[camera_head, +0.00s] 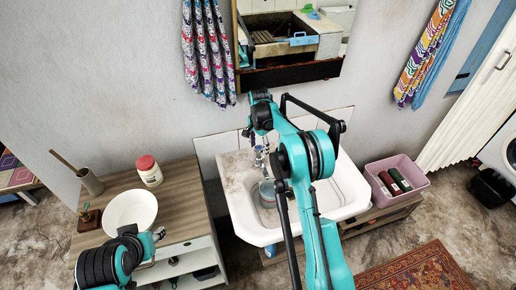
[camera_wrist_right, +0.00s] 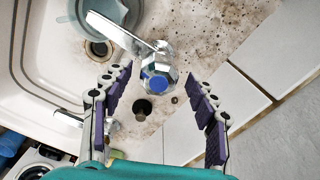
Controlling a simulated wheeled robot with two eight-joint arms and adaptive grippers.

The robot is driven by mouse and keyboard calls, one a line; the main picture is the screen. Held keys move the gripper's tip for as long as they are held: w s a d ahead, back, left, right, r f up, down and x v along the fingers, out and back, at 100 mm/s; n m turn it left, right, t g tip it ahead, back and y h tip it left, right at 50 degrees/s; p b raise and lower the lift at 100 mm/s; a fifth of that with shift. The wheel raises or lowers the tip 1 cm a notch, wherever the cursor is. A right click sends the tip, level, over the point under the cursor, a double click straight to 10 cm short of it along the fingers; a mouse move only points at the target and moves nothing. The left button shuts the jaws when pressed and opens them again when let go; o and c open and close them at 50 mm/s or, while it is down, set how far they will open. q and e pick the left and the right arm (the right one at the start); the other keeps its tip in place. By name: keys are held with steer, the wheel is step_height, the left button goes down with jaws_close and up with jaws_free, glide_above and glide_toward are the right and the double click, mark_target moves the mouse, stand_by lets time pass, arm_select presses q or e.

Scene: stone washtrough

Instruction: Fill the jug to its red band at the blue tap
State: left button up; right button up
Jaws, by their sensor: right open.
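A pale grey-blue jug (camera_head: 267,193) stands in the white sink (camera_head: 347,190); part of it also shows in the right wrist view (camera_wrist_right: 118,12), cut off at the top edge. Its red band and water level cannot be made out. The metal tap has a blue-capped knob (camera_wrist_right: 157,84), and its spout (camera_wrist_right: 115,32) reaches toward the jug. My right gripper (camera_wrist_right: 160,70) is open, with its fingers on either side of the knob; I cannot tell whether they touch it. My left gripper (camera_head: 152,241) is low at the left, near the cabinet; its jaws are unclear.
A white bowl (camera_head: 130,210) and a red-lidded jar (camera_head: 149,171) stand on the wooden cabinet (camera_head: 181,200) left of the sink. A pink crate with bottles (camera_head: 418,178) sits to the right. A mirror (camera_head: 288,74) hangs above the sink.

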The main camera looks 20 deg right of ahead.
mark_target(259, 147)
steer(key=c, duration=1.2)
steer(key=shift+o, duration=0.2)
steer(key=shift+n, duration=1.6)
steer(key=o, duration=1.2)
steer(key=shift+c, duration=0.2)
steer(key=shift+r, duration=0.1)
step_height(259, 147, up, 12)
